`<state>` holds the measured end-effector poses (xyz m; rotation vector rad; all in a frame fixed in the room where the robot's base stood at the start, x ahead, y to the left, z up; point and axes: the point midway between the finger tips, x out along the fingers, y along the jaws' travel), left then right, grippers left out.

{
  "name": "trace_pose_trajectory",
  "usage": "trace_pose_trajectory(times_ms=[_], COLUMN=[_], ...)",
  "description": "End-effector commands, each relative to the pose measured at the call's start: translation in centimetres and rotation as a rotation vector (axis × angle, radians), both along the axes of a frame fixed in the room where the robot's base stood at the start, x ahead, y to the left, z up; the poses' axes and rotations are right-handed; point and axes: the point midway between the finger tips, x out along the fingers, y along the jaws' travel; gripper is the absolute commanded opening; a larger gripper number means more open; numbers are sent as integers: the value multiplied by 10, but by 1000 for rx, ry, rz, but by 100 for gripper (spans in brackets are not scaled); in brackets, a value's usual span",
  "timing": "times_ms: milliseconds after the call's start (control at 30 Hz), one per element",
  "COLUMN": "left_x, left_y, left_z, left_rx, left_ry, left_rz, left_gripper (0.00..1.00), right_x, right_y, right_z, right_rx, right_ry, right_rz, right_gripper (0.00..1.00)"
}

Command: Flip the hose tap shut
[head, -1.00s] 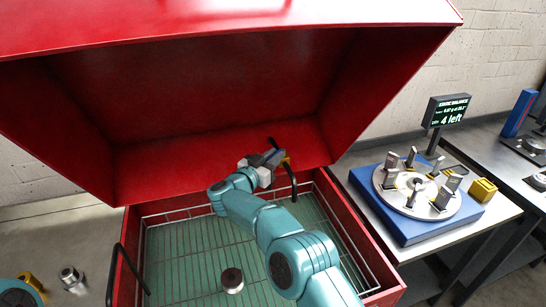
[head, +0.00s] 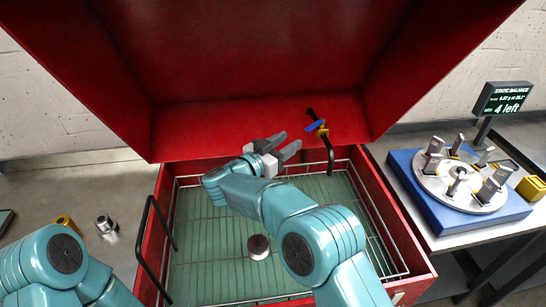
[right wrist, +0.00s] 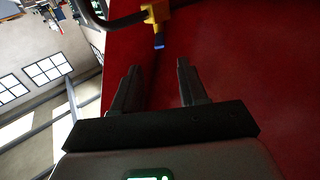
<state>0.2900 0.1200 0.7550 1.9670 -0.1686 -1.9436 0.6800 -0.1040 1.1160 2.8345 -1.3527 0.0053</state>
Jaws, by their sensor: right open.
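The hose tap has a yellow body (head: 323,131) and a blue lever (head: 315,126), on a black hose (head: 329,155) at the red cabinet's back wall. In the head view the lever lies roughly across the hose. My right gripper (head: 290,141) is open and empty, left of the tap and apart from it. In the right wrist view, the yellow body (right wrist: 155,12) and blue lever end (right wrist: 159,42) are beyond the open fingers (right wrist: 157,88), the lever pointing toward them. My left arm shows at lower left, but its gripper is out of view.
The red cabinet (head: 130,70) has its lid raised above a wire rack (head: 205,245). A dark-topped metal piece (head: 258,246) sits on the rack. A blue balance base (head: 440,212) with a rotor stands at right. A metal cylinder (head: 105,224) stands on the left bench.

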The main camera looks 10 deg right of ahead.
Motion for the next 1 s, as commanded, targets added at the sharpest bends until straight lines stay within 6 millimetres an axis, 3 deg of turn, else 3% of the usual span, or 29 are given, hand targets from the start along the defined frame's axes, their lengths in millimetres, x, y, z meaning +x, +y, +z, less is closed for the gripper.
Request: trace_pose_trajectory(times_ms=[233, 633, 767, 867, 1000], left_x=[0, 0, 0, 0, 0], left_y=[0, 0, 0, 0, 0], left_z=[-12, -13, -13, -13, -13], left_rx=[0, 0, 0, 0, 0], left_ry=[0, 0, 0, 0, 0], left_rz=[0, 0, 0, 0, 0], left_gripper=[43, 43, 43, 43, 43], right_x=[-27, -33, -30, -17, 8], right_y=[34, 41, 43, 56, 92], right_z=[-1, 1, -1, -11, -34], right_rx=[0, 1, 30, 102, 256], right_ry=[-1, -1, -21, -30, -16], right_rz=[2, -1, 17, 106, 309], right_gripper=[43, 43, 0, 0, 0])
